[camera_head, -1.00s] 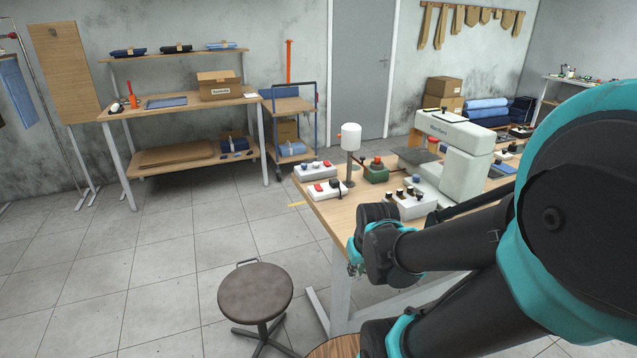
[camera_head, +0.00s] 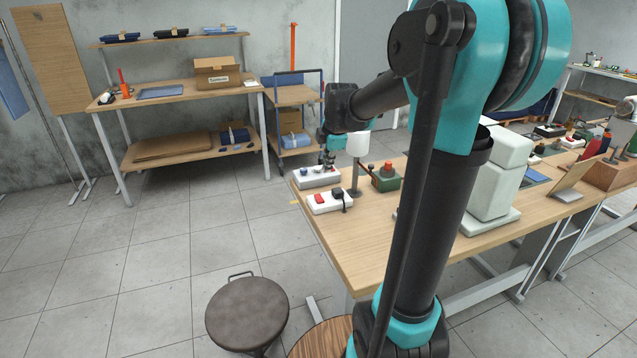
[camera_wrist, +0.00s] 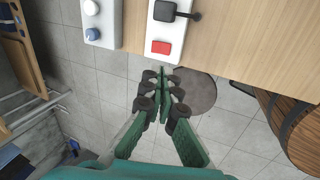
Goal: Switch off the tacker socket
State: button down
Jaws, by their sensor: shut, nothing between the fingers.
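A white socket strip (camera_head: 334,206) with a red switch (camera_head: 320,198) and a black plug (camera_head: 338,193) lies at the table's left end. In the wrist view this strip (camera_wrist: 158,28) shows its red switch (camera_wrist: 161,47) and the corded black plug (camera_wrist: 165,11). A second white strip (camera_head: 312,181) lies behind it; in the wrist view that strip (camera_wrist: 106,25) carries a white knob and a blue one. I cannot read which is the tacker's. My gripper (camera_head: 330,163) is over the table's left end. In the wrist view my gripper (camera_wrist: 160,73) is shut, its tips just below the red switch in the picture.
A white cylinder on a post (camera_head: 357,145) and a green box with a red button (camera_head: 386,180) stand beside the strips. A pale machine (camera_head: 497,180) stands farther right. A stool (camera_head: 247,312) is on the floor. The floor to the left is open.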

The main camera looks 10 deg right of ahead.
aim_at(320, 196)
jog(key=shift+w+r+n, duration=0.25)
jog(key=shift+w+n, duration=0.25)
jog(key=shift+w, duration=0.35)
jog(key=x, duration=1.4)
jog(key=shift+w+a+f+g, duration=0.1)
jog(key=shift+w+f+g, duration=0.15)
jog(key=shift+f+g, duration=0.3)
jog(key=shift+s+r, duration=0.1)
jog(key=shift+r, duration=0.1)
jog(key=shift+s, duration=0.15)
jog(key=shift+s+r, duration=0.1)
jog(key=shift+s, duration=0.45)
